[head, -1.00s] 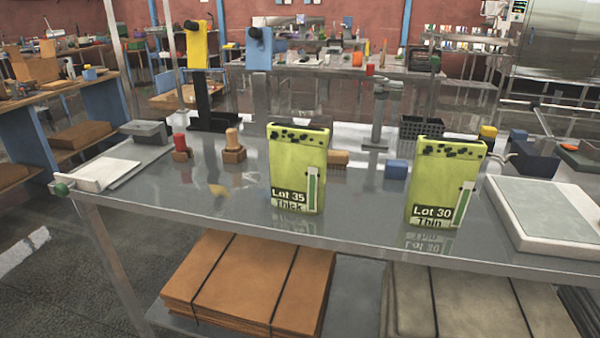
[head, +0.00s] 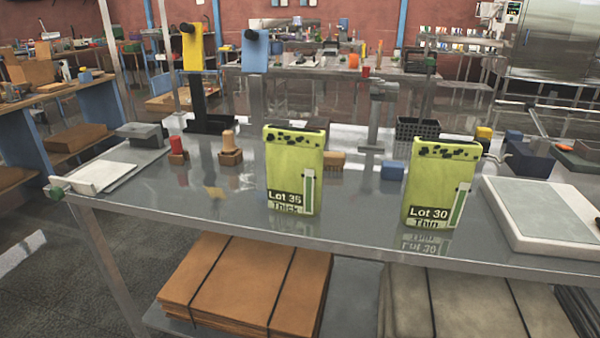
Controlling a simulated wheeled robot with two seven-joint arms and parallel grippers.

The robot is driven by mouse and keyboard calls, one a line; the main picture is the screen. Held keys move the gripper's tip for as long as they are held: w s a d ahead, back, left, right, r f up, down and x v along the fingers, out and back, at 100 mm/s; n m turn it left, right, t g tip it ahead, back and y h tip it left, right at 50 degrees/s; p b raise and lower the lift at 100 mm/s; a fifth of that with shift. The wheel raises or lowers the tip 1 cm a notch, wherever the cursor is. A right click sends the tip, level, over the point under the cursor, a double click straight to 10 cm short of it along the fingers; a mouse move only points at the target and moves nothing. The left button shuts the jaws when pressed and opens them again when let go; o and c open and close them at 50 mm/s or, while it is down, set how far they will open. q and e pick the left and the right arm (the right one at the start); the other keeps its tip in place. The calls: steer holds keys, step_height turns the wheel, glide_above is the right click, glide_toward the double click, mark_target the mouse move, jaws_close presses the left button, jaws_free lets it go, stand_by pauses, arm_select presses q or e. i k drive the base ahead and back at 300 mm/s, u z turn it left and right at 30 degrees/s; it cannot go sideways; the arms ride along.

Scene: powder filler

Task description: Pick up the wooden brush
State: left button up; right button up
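A small wooden piece (head: 334,160) lies on the metal table (head: 370,214), partly hidden behind the green Lot 35 pack. It may be the wooden brush, but its shape is too covered to be sure. A second wooden piece (head: 230,148), with an upright rounded handle on a square base, stands left of that pack. I cannot tell whether it is a brush or a stamp. Neither of my grippers shows in the head view.
The Lot 35 pack (head: 293,165) and Lot 30 pack (head: 437,178) stand upright near the front edge. A red-topped piece (head: 177,149), a blue block (head: 394,171), a black basket (head: 418,129) and a pale-topped slab (head: 545,210) share the table. The front left is mostly clear.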

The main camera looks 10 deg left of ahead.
mark_target(332, 161)
steer(key=u, duration=1.6)
steer(key=i, duration=0.75)
steer(key=z, duration=0.4)
